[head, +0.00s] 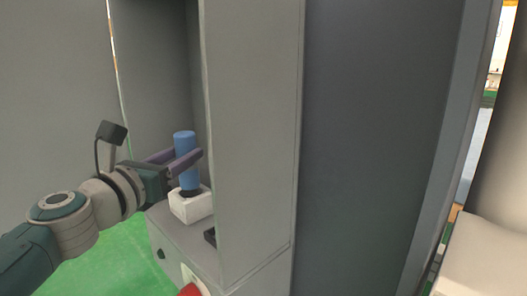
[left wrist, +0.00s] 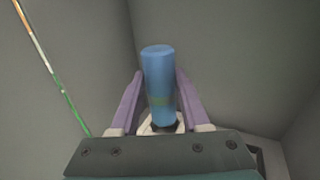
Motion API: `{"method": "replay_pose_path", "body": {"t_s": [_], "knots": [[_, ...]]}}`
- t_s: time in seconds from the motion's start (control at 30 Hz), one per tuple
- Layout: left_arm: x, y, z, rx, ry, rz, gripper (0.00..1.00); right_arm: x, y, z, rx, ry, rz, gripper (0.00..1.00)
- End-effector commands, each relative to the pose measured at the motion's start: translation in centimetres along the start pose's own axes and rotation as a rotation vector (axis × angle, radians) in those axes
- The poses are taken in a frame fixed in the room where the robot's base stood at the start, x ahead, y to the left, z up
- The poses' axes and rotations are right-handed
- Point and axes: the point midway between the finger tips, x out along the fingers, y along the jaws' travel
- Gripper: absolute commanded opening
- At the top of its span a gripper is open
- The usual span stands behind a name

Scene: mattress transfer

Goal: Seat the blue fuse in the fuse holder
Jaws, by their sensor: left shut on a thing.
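The blue fuse (head: 186,161) stands upright between the purple fingers of my left gripper (head: 187,158), which is shut on it. The white fuse holder (head: 191,206) sits directly below the fuse on a grey ledge. A dark part shows between the fuse's lower end and the holder; I cannot tell how deep the fuse sits. In the left wrist view the fuse (left wrist: 159,85) is between the fingers (left wrist: 160,100), with a little of the white holder (left wrist: 166,126) behind its lower end. My right gripper is not in view.
A grey cabinet panel (head: 250,130) rises just right of the holder. Grey walls stand behind. On the grey ledge (head: 185,238) are a small black part (head: 210,237) and, at the front, a red knob (head: 190,290). Green floor (head: 110,262) lies below left.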

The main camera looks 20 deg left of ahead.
Motion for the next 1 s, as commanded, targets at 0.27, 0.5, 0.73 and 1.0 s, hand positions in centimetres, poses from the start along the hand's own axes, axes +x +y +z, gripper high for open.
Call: {"method": "replay_pose_path", "body": {"t_s": [0.27,0.5,0.73,1.0], "knots": [[0.0,0.0,0.1,0.000,-0.001,0.001,0.00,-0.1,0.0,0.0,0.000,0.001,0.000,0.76],[0.0,0.0,0.0,0.000,-0.001,0.000,0.00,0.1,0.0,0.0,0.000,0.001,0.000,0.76],[0.0,0.0,-0.6,0.000,-0.001,0.000,0.00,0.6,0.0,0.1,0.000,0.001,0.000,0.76],[0.0,0.0,-1.3,0.000,-0.001,0.000,0.00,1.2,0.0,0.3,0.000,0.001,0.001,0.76]]}}
